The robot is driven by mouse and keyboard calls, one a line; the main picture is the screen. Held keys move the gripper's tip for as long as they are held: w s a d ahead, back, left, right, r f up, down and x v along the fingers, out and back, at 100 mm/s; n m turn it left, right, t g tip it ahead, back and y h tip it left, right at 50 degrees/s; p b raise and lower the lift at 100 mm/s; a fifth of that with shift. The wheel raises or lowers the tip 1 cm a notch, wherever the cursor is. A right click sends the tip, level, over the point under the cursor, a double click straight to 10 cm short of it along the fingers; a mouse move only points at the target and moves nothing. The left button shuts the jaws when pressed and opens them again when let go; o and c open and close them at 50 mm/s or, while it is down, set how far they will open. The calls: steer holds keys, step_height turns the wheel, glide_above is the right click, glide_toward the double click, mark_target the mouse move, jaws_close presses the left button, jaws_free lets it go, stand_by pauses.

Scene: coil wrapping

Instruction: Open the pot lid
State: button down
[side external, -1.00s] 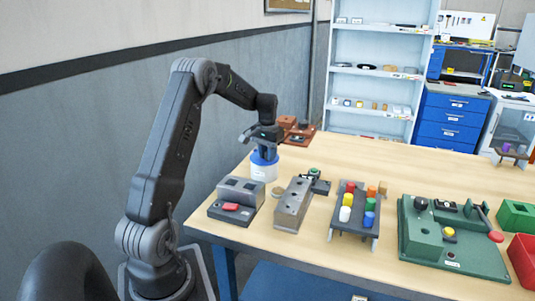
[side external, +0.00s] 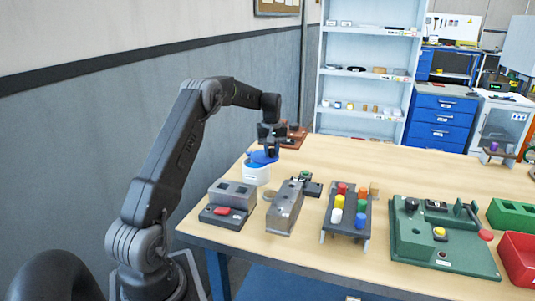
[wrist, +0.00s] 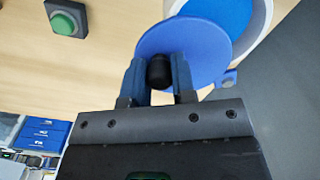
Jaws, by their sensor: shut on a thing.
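The white pot (side external: 256,175) stands at the table's left end. Its blue lid (side external: 262,157) sits tilted at the pot's mouth in the side view. In the wrist view the lid (wrist: 200,45) is a blue disc with a black knob (wrist: 159,72), shifted off centre from the pot. Part of the pot's blue inside (wrist: 225,8) and its pale rim (wrist: 262,22) show beyond the lid. My gripper (wrist: 158,65) is shut on the knob, one finger on each side. I cannot tell whether the lid's edge still touches the pot.
A grey block with a red part (side external: 228,203), a grey slotted block (side external: 285,206) and a rack of coloured pegs (side external: 348,210) stand in front of the pot. A green fixture (side external: 440,235) is further right. The table behind these is mostly clear.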

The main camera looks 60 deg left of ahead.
steer(key=a+n, duration=0.1)
steer(key=w+n, duration=0.1)
steer(key=n, duration=0.1)
steer(key=shift+w+a, duration=0.3)
steer(key=shift+a, duration=0.1)
steer(key=a+n, duration=0.1)
steer(key=w+a+n, duration=0.1)
steer(key=shift+n, duration=0.3)
steer(key=shift+w+a+n, duration=0.1)
steer(key=shift+a+n, duration=1)
steer(key=shift+n, duration=0.45)
steer(key=shift+w+a+n, duration=0.1)
steer(key=shift+a+n, duration=1)
steer(key=shift+n, duration=0.45)
steer(key=c, duration=0.9)
jaws_free()
steer(key=shift+c, duration=0.2)
